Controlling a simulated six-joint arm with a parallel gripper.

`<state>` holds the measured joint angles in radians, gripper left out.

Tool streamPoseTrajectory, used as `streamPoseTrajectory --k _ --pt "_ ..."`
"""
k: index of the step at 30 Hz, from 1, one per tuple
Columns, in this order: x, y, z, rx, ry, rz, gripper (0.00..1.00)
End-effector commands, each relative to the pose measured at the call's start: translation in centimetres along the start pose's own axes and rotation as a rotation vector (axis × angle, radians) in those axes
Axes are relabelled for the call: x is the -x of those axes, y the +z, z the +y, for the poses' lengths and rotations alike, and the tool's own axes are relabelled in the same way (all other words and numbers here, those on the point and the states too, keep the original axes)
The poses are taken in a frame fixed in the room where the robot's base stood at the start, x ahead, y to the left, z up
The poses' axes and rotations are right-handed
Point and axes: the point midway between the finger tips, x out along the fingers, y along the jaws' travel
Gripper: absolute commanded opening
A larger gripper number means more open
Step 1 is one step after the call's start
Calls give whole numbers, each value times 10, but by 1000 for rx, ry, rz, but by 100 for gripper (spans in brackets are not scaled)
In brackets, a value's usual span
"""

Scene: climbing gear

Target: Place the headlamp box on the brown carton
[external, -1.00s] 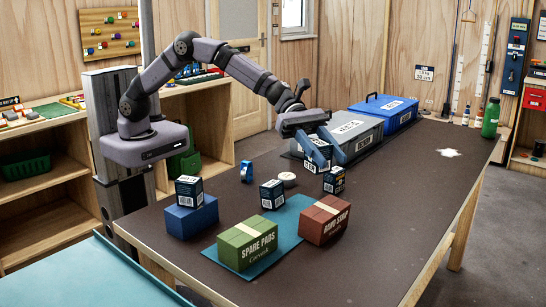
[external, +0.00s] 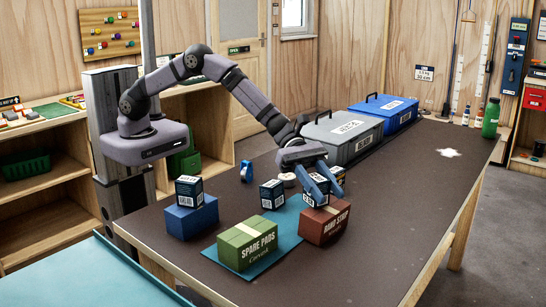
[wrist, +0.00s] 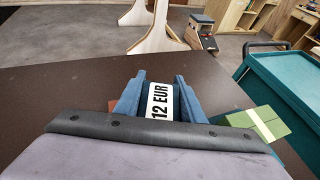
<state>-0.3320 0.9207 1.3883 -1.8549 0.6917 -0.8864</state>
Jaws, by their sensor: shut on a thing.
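My gripper (external: 324,187) is low at the far side of the reddish-brown carton (external: 325,227), its fingers partly in front of what they hold. It is shut on a dark box with a white "12 EUR" label (wrist: 160,102), the headlamp box, seen between both fingers in the wrist view. The reddish-brown carton stands at the right edge of the teal mat (external: 287,214). I cannot tell from the external view whether the held box touches the carton or table.
A green carton (external: 247,243) stands on the mat's front. A similar dark box (external: 271,195) stands near the mat's back; another (external: 189,191) sits on a blue carton (external: 191,217). A blue tape roll (external: 246,172) and a grey case (external: 343,136) are behind.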

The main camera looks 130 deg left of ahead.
Motion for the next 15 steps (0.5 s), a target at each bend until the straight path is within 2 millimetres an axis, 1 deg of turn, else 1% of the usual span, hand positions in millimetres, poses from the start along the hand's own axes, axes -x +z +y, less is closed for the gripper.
streamPoseTrajectory --k 6,11,12,14,15 --pt "0 1 0 -2 0 -2 11" --pt "-1 -2 0 -2 0 -2 11" --pt "-1 -2 0 -1 0 -1 40" --pt "-1 -2 0 -1 0 -1 55" --pt "-1 -2 0 -1 0 -1 55"
